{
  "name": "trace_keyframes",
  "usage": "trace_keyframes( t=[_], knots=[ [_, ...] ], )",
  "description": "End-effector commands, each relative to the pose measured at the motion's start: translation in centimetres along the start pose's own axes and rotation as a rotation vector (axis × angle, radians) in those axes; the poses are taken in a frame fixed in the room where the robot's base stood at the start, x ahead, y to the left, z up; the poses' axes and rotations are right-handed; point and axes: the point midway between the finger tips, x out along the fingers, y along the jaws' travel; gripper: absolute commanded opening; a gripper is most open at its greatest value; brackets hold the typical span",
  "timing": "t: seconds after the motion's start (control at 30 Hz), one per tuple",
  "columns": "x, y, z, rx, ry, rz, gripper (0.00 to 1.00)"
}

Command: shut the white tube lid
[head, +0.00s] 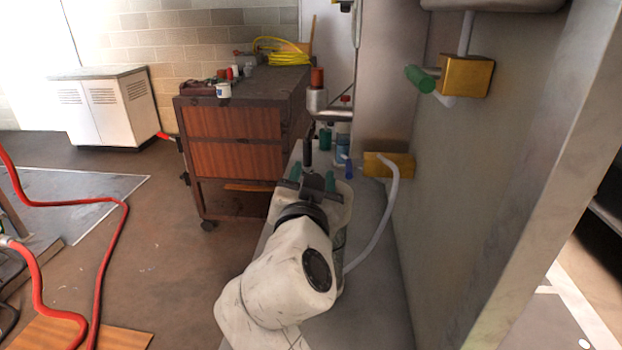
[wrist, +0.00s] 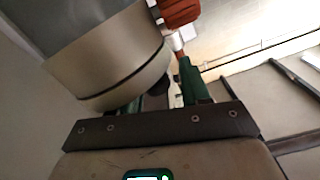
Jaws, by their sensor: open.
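My gripper (head: 312,172) reaches away from me at the centre of the head view, its green fingers apart and nothing seen between them. In the wrist view my gripper (wrist: 158,88) has its right green finger in clear sight, while a large pale cylinder (wrist: 112,58) hides part of the left one. A red ribbed cap (wrist: 179,12) with a small white piece under it is beyond the right fingertip. A white tube (head: 378,236) curves down from a brass block (head: 378,166) on the right. I cannot tell which part is the white tube lid.
A grey wall panel (head: 470,170) stands close on my right, with another brass valve (head: 466,76) and green handle above. A metal pipe with a red top (head: 317,78) rises beyond my gripper. A wooden cabinet (head: 235,155) stands ahead left. Red hoses (head: 112,255) cross the left floor.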

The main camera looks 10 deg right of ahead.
Motion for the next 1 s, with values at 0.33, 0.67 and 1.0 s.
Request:
trace_keyframes(
  t=[0.33,0.67,1.0],
  knots=[
    [-4.2,0.0,0.5,-0.002,-0.007,0.0,0.51],
    [-9.7,-0.1,0.3,-0.002,-0.004,-0.002,0.51],
    [-10.9,-0.2,0.1,0.0,-0.001,-0.002,0.51]
  ],
)
